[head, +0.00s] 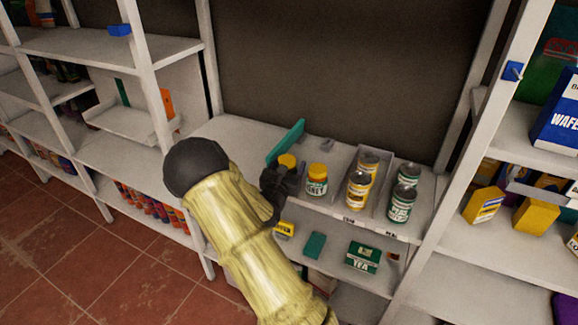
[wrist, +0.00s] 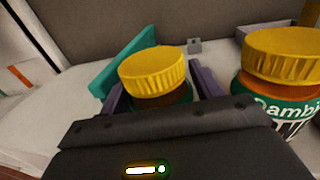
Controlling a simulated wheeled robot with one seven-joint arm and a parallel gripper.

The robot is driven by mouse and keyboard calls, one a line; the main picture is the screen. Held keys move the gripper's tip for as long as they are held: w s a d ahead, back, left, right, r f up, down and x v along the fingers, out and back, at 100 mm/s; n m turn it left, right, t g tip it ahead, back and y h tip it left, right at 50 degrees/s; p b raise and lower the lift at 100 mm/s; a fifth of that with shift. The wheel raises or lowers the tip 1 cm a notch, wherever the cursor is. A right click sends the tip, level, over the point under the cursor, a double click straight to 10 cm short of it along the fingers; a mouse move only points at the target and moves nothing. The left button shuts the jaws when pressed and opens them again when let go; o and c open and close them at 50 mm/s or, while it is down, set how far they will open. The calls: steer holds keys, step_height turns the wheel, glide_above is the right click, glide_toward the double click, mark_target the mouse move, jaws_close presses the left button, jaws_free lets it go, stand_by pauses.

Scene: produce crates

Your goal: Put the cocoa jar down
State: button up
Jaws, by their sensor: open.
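A jar with a yellow ribbed lid and dark brown body, which I take to be the cocoa jar (wrist: 153,76), sits between the two spread fingers of my gripper (wrist: 160,92) in the wrist view. The fingers are open, one on each side of it. In the head view only the yellow lid of the jar (head: 287,160) shows past my gripper (head: 280,183), over the middle shelf (head: 228,133). Its base and label are hidden, so I cannot tell whether it touches the shelf.
A similar yellow-lidded jar (head: 317,180) with a green label stands just right. Yellow cans (head: 358,190) stand in a grey tray, and green cans (head: 401,205) are further right. A teal panel (head: 286,143) stands behind left. The shelf's left part is bare.

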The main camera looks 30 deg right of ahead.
steer(key=shift+r, duration=0.2)
steer(key=shift+s+a+f, duration=0.15)
steer(key=shift+s+a, duration=0.05)
steer(key=shift+s, duration=0.05)
steer(key=b+v, duration=0.1)
steer(key=v, duration=1)
steer(key=shift+s+a, duration=0.1)
